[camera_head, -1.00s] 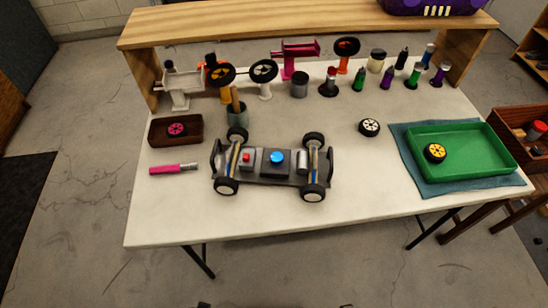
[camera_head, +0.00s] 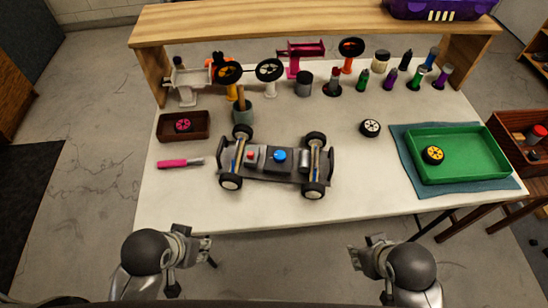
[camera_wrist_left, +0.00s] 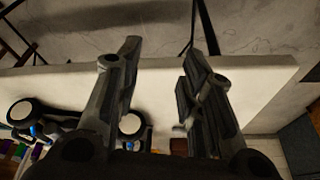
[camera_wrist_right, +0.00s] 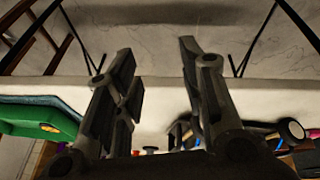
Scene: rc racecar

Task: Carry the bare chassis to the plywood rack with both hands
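The bare chassis (camera_head: 270,179), dark grey with four wheels, a blue round cap and a red button, sits on the white table (camera_head: 350,205). The plywood rack (camera_head: 310,22) stands along the table's far edge. My left gripper (camera_head: 207,243) is in front of the table's near edge, below and left of the chassis. My right gripper (camera_head: 352,250) is in front of the same edge, below and right of it. Both are apart from the chassis. The left wrist view shows open, empty fingers (camera_wrist_left: 162,75). The right wrist view shows open, empty fingers (camera_wrist_right: 157,75).
A pink-handled tool (camera_head: 180,163) and a brown tray (camera_head: 160,126) lie left of the chassis. A loose wheel (camera_head: 370,128) and a green tray (camera_head: 470,174) are to its right.

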